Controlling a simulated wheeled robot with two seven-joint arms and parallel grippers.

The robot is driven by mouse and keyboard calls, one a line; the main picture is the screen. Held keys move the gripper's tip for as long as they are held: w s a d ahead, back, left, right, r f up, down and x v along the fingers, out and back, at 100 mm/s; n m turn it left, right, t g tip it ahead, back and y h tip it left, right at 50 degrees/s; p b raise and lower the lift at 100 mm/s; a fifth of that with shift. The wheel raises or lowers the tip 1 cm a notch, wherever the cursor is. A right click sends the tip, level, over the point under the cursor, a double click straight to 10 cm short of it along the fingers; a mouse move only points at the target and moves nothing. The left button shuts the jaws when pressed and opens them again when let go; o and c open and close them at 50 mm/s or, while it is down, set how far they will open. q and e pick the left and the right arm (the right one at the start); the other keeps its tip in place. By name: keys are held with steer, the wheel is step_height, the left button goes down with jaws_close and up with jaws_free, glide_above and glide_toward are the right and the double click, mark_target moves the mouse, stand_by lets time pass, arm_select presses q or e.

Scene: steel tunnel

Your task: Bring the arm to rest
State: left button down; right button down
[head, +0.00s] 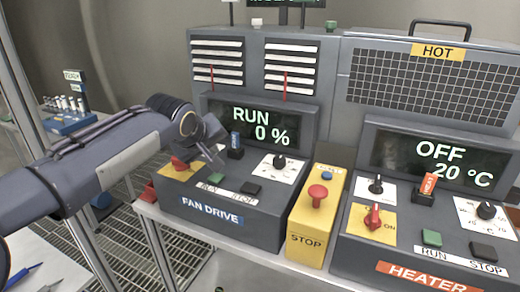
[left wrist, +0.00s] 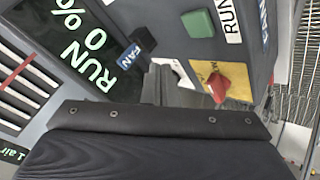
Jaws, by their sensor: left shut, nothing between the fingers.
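My left arm reaches in from the left in the head view. Its gripper (head: 216,152) is shut and empty above the left part of the fan drive box (head: 220,220). The left gripper's fingers (left wrist: 160,84) also show in the left wrist view, near the blue FAN tag (left wrist: 137,55) and the red knob (left wrist: 218,86) on its yellow plate. I cannot tell whether the fingers touch the panel. The fan drive display (head: 262,125) reads RUN 0 %. In the head view the gripper partly covers the area by the red knob (head: 180,163). My right gripper is not in view.
A yellow stop box (head: 306,235) with a red button (head: 317,195) stands between the fan drive and the heater box (head: 400,262). The heater display (head: 440,160) reads OFF 20 °C. A metal post (head: 22,95) rises at the left. Grating floor (head: 130,240) shows below the arm.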

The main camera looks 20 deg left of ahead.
arm_select(q)
steer(key=s+d+f+m+g+h, duration=0.1)
steer(key=s+d+f+m, duration=0.2)
steer(key=s, duration=0.6)
steer(key=s+d+f+m+g+h, duration=0.1)
steer(key=s+d+f+m+h, duration=0.1)
steer(key=s+f, duration=0.6)
steer(key=s+d+f+m+g+h, duration=0.1)
steer(key=s+d+f+m+h, duration=0.1)
steer(key=s+d+f, duration=0.4)
steer(key=s+m, duration=0.1)
steer(key=s, duration=0.4)
steer(key=shift+d+m+g, duration=0.15)
steer(key=shift+m+g, duration=0.15)
steer(key=shift+m, duration=0.1)
steer(key=shift+f, duration=0.1)
